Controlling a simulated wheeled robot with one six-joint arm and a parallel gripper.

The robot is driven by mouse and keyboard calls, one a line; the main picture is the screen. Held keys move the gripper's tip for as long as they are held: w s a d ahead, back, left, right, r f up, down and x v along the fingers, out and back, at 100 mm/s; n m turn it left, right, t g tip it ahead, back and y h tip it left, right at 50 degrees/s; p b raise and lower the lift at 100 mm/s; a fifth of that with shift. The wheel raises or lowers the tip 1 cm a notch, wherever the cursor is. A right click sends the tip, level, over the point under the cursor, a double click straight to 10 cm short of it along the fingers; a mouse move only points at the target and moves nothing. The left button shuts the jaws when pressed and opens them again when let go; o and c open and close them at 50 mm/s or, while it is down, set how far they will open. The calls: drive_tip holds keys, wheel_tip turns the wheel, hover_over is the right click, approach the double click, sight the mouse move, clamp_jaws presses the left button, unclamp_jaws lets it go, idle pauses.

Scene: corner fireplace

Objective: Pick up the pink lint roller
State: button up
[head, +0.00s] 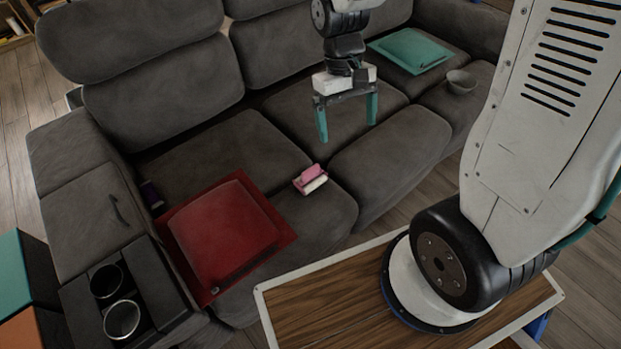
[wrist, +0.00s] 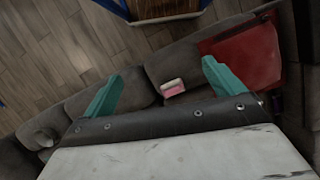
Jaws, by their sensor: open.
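My gripper also shows in the wrist view (wrist: 160,80).
The red cushion (head: 223,234) lies left of the roller on the sofa (head: 225,150). A teal cushion (head: 410,50) and a grey bowl (head: 460,82) are at the right. A purple item (head: 151,194) lies by the left armrest, which has cup holders (head: 107,281).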

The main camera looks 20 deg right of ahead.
drive_tip(key=w+a+f+n, duration=0.1)
drive_tip(key=w+f, duration=0.4)
drive_tip(key=f, duration=0.8)
drive_tip(key=w+f+n, duration=0.1)
drive_tip(key=w+f, duration=0.3)
drive_tip(key=f, duration=1)
drive_tip(key=t, duration=0.4)
hover_over(310, 169)
wheel_tip(310, 169, down, 3)
drive_tip(key=shift+s+a+f+n, duration=0.1)
drive_tip(key=shift+f+n, duration=0.05)
drive_tip(key=shift+n, duration=0.15)
drive_tip(key=shift+f, duration=0.35)
wheel_tip(310, 169, down, 7)
drive_tip(key=shift+r, duration=0.1)
drive_tip(key=c, duration=1.2)
